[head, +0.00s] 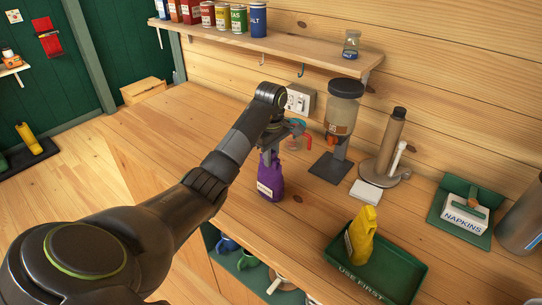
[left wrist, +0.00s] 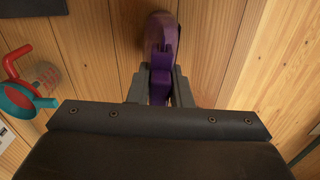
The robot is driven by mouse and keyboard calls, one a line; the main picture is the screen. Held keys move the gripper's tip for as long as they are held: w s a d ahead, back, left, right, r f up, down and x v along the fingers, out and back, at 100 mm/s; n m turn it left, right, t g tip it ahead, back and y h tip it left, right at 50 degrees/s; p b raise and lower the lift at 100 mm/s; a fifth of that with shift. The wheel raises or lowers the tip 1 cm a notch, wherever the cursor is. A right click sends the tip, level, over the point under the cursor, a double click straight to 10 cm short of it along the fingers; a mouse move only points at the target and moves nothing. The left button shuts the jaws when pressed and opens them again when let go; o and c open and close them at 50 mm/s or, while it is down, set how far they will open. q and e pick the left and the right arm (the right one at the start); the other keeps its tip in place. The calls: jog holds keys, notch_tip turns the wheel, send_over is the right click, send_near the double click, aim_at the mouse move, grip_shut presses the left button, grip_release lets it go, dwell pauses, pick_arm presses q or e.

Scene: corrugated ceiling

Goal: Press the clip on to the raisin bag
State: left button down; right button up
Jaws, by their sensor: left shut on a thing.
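The purple raisin bag (head: 270,182) stands upright on the wooden counter, its pale label facing the front. My left gripper (head: 269,146) is right above it, at the bag's top. In the left wrist view the gripper (left wrist: 159,88) is shut on a narrow bright purple piece, which looks like the clip (left wrist: 162,62). The darker purple bag (left wrist: 158,22) shows just beyond it. Whether the clip is fully seated on the bag's top cannot be told. My right gripper is not in view.
Close behind the gripper are red and teal items (head: 299,135). A dispenser (head: 343,105) and a brown cylinder on a base (head: 390,145) stand to the right. A green tray (head: 405,265) holds a yellow bag (head: 361,236). The counter left of the bag is clear.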

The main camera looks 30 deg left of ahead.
pick_arm(q)
jog(key=shift+f+b, duration=0.2)
jog(key=shift+b, duration=0.3)
dwell(0.8)
jog(key=c, duration=1.2)
grip_release()
jog(key=shift+c, duration=0.2)
jog(key=shift+o, duration=0.5)
jog(key=o, duration=0.4)
jog(key=shift+r, duration=0.1)
jog(key=shift+r+p, duration=3.45)
